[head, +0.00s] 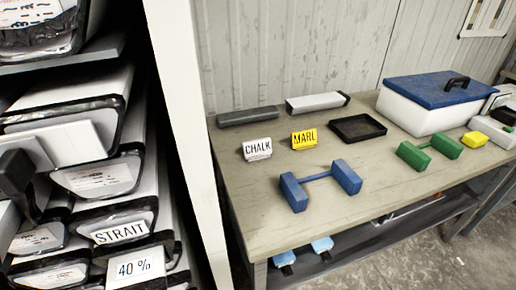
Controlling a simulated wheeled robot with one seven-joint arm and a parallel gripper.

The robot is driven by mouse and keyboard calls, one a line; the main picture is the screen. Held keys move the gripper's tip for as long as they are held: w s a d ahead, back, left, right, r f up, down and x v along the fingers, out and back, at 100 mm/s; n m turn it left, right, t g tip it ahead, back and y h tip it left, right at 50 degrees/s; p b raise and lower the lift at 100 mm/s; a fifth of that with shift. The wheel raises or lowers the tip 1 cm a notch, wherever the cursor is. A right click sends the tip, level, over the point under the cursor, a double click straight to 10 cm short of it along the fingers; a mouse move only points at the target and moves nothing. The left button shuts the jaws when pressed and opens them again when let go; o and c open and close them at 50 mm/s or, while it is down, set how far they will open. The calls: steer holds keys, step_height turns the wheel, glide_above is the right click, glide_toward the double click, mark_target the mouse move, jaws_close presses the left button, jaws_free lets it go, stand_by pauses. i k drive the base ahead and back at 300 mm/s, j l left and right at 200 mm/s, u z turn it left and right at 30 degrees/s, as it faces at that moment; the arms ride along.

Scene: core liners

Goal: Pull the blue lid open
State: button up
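The blue lid (432,88) lies flat on a white box (420,118) at the back right of the workbench. The lid looks closed, with no clear gap along its rim. A dark handle (457,83) stands on top of the lid, towards its right side. A white slab with a dark, finger-like part (30,190) shows at the left edge, in front of the rack. It may be my arm and gripper, but I cannot be sure. No fingers show at the lid or its handle.
The workbench (290,228) holds a blue dumbbell-shaped piece (320,183), a green one (430,150), a yellow block (474,139), a black tray (357,128), and CHALK (257,149) and MARL (304,138) signs. A rack of core liners (105,178) and a white post (186,110) stand left.

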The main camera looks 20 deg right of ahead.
mark_target(433, 90)
steer(key=u, duration=1.85)
steer(key=z, duration=3.15)
steer(key=i+l+u, duration=0.15)
steer(key=i, duration=0.2)
